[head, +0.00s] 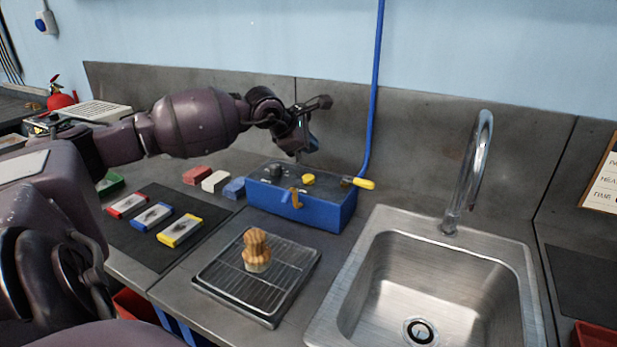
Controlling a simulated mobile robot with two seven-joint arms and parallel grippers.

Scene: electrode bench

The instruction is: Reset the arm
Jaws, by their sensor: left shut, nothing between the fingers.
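My left arm comes in from the left and reaches over the bench. My left gripper (298,157) is shut and empty. It hangs above the back of the blue box (318,212), which has dark and yellow knobs on top and an orange lever on its front. I cannot tell whether the fingertips touch the box. My right gripper is not in view.
A dark mat (143,239) holds red, blue and yellow framed pieces. Red, white and blue blocks (215,181) lie behind it. A sink (370,240) with a tall faucet (468,180) is at right.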

